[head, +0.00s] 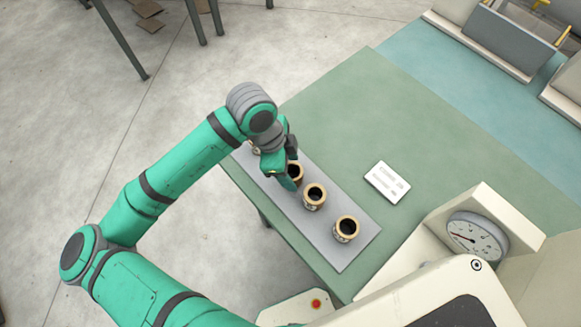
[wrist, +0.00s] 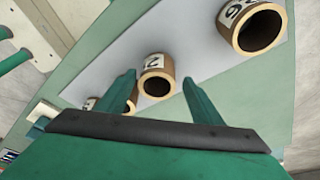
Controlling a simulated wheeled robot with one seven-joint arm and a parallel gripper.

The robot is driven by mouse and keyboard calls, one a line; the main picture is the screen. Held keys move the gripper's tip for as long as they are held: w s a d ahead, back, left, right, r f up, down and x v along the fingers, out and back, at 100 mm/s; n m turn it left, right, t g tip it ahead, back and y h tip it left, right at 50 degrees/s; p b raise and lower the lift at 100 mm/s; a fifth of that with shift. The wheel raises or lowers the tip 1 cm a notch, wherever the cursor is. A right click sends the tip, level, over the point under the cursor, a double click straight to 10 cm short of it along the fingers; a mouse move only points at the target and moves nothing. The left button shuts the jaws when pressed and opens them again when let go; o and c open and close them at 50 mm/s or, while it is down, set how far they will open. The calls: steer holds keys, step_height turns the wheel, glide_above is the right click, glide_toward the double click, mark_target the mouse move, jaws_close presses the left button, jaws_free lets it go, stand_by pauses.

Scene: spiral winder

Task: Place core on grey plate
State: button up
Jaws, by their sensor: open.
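The grey plate (head: 352,257) lies along the near left edge of the green table and bears several tan, dark-holed cores. One core (head: 346,229) stands at the near end, another core (head: 314,196) is further along, and a third core (head: 296,172) is partly hidden by my gripper (head: 288,170). In the wrist view my gripper (wrist: 158,77) is open, with a numbered core (wrist: 157,84) showing between its fingers. I cannot tell whether the fingers are around it or above it. Another numbered core (wrist: 250,28) is at upper right; others are partly hidden behind the left finger.
A white label card (head: 387,182) lies on the green table right of the plate. A cream machine with a round dial gauge (head: 476,238) stands at the right. The table's middle is clear. Grey bins (head: 510,42) stand at the back right.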

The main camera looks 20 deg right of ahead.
steer(key=v, duration=1.1)
steer(key=shift+s+r, duration=0.15)
steer(key=shift+r, duration=0.2)
